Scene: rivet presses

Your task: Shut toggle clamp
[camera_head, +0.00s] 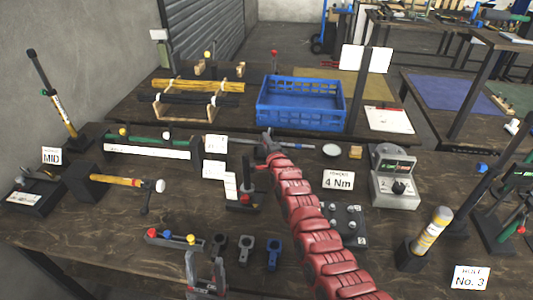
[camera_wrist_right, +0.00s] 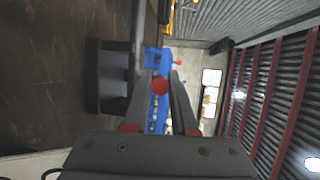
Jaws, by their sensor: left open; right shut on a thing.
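A small toggle clamp (camera_head: 243,198) with a dark base and red parts stands mid-table, left of my right arm. My right gripper (camera_head: 267,143) reaches out beyond it at the end of the red arm. In the right wrist view the right gripper (camera_wrist_right: 163,90) is shut on a round red knob (camera_wrist_right: 160,86) that shows between its fingers. The link between knob and clamp is not clear.
A blue crate (camera_head: 300,103) stands on the table behind. A grey tester (camera_head: 394,180) stands right of the 4 Nm card (camera_head: 338,181). A green bar on a stand (camera_head: 150,146) is at the left.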

